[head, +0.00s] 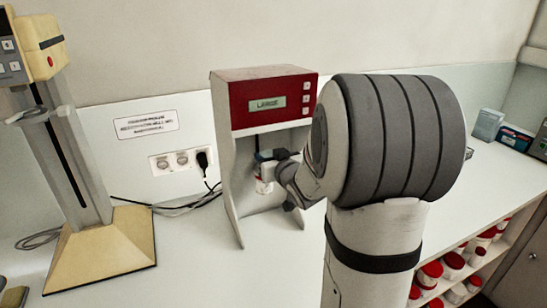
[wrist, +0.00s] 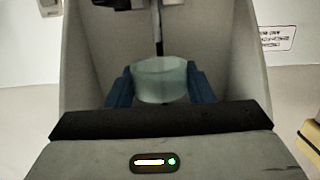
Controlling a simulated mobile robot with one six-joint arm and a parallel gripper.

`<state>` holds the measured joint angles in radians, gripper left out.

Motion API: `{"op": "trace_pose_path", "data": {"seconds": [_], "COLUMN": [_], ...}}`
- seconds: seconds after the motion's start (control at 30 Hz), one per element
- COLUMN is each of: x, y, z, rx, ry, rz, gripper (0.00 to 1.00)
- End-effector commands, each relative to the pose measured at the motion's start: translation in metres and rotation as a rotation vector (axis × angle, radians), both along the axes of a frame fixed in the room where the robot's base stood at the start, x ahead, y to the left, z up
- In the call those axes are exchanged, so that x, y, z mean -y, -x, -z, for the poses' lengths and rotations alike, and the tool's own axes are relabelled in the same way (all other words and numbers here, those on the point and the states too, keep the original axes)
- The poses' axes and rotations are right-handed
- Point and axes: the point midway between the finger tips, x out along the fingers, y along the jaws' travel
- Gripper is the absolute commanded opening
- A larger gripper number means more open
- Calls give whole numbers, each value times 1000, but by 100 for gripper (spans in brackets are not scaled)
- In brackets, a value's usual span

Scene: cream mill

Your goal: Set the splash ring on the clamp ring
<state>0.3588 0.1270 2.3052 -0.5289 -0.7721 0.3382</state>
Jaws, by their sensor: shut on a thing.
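The splash ring (wrist: 160,88), a pale, translucent greenish band, is between the blue fingers of my gripper (wrist: 160,80) in the wrist view. My gripper is shut on it. In the head view my gripper (head: 270,156) reaches into the open bay of the red-topped mill (head: 247,108), and the ring cannot be made out there. A thin dark shaft (wrist: 158,40) shows behind the ring in the wrist view. I cannot tell the clamp ring for sure; a dark part (wrist: 120,4) is cut off at the top edge.
A beige stand mixer (head: 110,250) stands to the left. Sockets (head: 180,160) with a plugged cable are on the wall behind. The mill's side walls stand close on both sides of my gripper. Red-lidded jars (head: 452,262) fill shelves at lower right.

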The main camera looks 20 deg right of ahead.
Motion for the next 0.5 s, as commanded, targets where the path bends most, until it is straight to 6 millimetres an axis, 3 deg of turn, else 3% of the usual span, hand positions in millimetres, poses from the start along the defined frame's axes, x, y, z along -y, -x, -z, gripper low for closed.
{"op": "trace_pose_path", "data": {"seconds": [0.5], "x": [2], "y": [-44], "z": [-1], "rx": [1], "ry": [0], "rz": [4], "gripper": [26]}}
